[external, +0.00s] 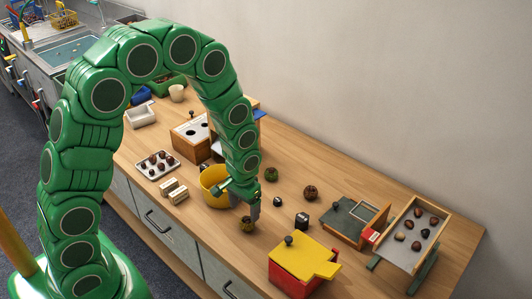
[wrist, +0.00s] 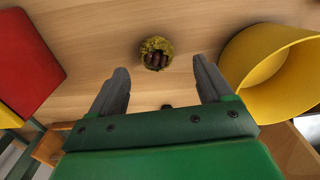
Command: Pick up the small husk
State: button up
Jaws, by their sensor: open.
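A small round husk (wrist: 145,46), yellow-green and spiky with brown chestnuts showing in its open top, sits on the bare wood worktop. In the wrist view it lies just beyond the gap between my fingertips, roughly centred. In the external view the husk (external: 246,224) is directly at the lower end of my gripper (external: 253,210), partly overlapped by a finger. My gripper (wrist: 160,68) is open, its two grey fingers apart with nothing between them. I cannot tell whether a finger touches the husk.
A yellow bucket (external: 210,190) stands close beside my gripper. A red box with a yellow lid (external: 300,262) is nearby at the front. A tilted tray (external: 400,258) stands right.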

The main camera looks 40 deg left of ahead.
aim_at(247, 219)
jog(key=shift+w+d+f, duration=0.1)
jog(key=shift+d+f, duration=0.05)
jog(key=shift+f, duration=1.2)
jog(key=shift+d+f, duration=0.1)
jog(key=shift+f, duration=1.2)
jog(key=c, duration=1.1)
